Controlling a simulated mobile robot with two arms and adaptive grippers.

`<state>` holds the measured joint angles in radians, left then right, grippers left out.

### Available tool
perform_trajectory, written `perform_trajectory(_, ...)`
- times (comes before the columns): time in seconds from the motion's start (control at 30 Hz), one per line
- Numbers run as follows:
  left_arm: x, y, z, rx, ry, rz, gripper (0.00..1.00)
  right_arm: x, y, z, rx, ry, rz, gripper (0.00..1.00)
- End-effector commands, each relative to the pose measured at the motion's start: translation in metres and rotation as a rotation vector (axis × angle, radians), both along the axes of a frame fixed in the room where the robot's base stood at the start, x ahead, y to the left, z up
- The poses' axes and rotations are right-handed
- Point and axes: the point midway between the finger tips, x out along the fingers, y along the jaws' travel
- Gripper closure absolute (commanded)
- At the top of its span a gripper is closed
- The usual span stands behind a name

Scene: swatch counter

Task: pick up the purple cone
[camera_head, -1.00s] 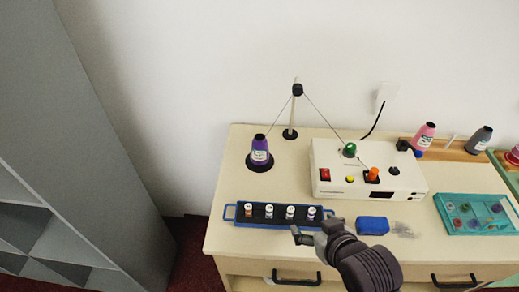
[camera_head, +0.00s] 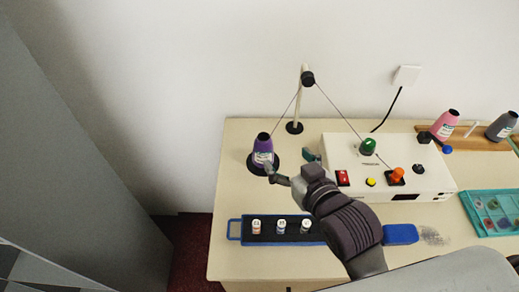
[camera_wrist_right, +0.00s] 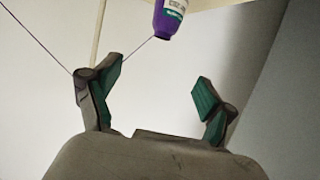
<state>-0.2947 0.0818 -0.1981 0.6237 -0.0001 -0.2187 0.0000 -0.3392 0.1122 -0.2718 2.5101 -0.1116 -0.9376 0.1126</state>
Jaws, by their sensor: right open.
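The purple cone (camera_head: 264,146), with a white label and a dark top, stands upright on a round black base (camera_head: 254,168) at the left of the counter. My right gripper (camera_head: 290,162) is open and empty, just right of the cone, with one finger overlapping the base in the picture. In the right wrist view the cone (camera_wrist_right: 170,18) shows inverted at the top edge, beyond the open fingers (camera_wrist_right: 160,75) and not between them. A thread runs from its tip. My left gripper is not in view.
A thread stand (camera_head: 302,100) rises behind the gripper. A white control box (camera_head: 435,178) with buttons stands to the right. A blue tray (camera_head: 236,228) with small spools lies in front, partly hidden by my arm. A blue block (camera_head: 401,234) lies right of my arm.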

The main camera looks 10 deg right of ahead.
Motion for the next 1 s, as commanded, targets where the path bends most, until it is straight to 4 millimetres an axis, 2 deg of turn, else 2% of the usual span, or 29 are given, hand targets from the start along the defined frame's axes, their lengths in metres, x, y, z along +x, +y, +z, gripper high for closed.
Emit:
perform_trajectory(0.03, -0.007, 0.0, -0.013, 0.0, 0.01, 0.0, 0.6, 0.0, 0.0, -0.013, 0.0, 0.001, 0.0, 0.17)
perform_trajectory(0.2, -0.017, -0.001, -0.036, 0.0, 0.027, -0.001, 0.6, 0.0, 0.0, -0.035, 0.0, 0.001, 0.0, 0.17)
perform_trajectory(0.4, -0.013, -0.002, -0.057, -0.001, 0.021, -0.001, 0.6, 0.0, 0.0, -0.056, 0.0, 0.001, 0.0, 0.17)
perform_trajectory(0.53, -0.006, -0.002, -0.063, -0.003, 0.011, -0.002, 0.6, 0.004, 0.001, -0.062, 0.0, 0.0, -0.001, 0.17)
perform_trajectory(0.7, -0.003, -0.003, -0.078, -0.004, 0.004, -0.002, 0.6, 0.031, 0.006, -0.072, 0.0, -0.004, -0.001, 0.17)
perform_trajectory(0.77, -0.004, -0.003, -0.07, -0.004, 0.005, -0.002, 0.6, 0.042, 0.008, -0.072, -0.001, 0.001, -0.001, 0.17)
perform_trajectory(0.9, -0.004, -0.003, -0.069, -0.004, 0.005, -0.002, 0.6, 0.065, 0.012, -0.081, -0.001, 0.001, -0.001, 0.17)
perform_trajectory(1.0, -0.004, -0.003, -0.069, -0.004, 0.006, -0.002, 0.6, 0.075, 0.015, -0.085, 0.0, 0.0, 0.0, 0.17)
